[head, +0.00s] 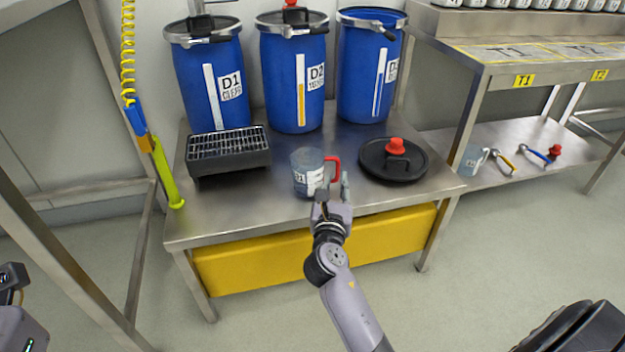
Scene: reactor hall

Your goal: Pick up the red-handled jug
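The red-handled jug (307,174) is a clear, bluish-grey jug with a white label. It stands upright near the front of the steel table, with its red handle (335,168) toward the right. My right gripper (334,186) is just in front of the handle, with its fingers apart. One finger overlaps the jug's lower right side and the other rises to the right of the handle. I cannot tell whether either finger touches it. Parts of my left arm show at the lower left edge, but its fingers do not show.
Blue drums D1 (200,85), D2 (283,90) and a third (361,75) stand behind. A black grated box (228,158) is left of the jug, and a black lid with red knob (378,171) is right. Another jug (472,159) is on the right-hand lower shelf.

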